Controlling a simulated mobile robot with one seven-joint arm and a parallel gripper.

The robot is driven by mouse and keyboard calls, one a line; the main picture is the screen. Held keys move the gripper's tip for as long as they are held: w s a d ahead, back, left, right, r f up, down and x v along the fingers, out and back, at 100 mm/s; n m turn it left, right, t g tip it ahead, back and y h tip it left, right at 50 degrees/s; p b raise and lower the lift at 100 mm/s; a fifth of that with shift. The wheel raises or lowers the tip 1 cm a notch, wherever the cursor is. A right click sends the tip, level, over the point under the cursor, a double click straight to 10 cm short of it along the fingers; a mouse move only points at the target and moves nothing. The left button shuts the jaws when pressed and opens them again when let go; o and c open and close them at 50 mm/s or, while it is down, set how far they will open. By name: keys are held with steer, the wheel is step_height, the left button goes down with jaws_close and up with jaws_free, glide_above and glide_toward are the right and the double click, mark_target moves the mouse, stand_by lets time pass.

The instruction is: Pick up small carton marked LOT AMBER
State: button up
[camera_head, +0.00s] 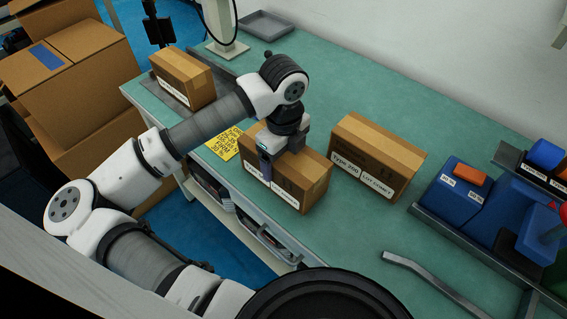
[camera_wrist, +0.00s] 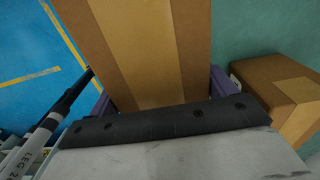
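A brown carton (camera_head: 309,182) stands on the green bench near its front edge. It has white labels low on its front; the lettering is too small to read surely, so I cannot confirm LOT AMBER. My gripper (camera_head: 275,159) is over this carton, pointing down, with one purple finger against or just before its front face. In the wrist view the carton (camera_wrist: 150,50) fills the space between the two purple fingers, with hardly any gap. Whether they press on it is unclear. It appears to rest on the bench.
Another carton (camera_head: 378,158), labelled Type 200, stands close at right; a third (camera_head: 183,78) is at the back left. A yellow note (camera_head: 224,144) lies behind my gripper. Blue bins (camera_head: 459,192) and a grey bar (camera_head: 432,281) are at right. The bench middle behind is clear.

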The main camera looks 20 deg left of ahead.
steer(key=c, duration=1.1)
steer(key=shift+r, duration=0.1)
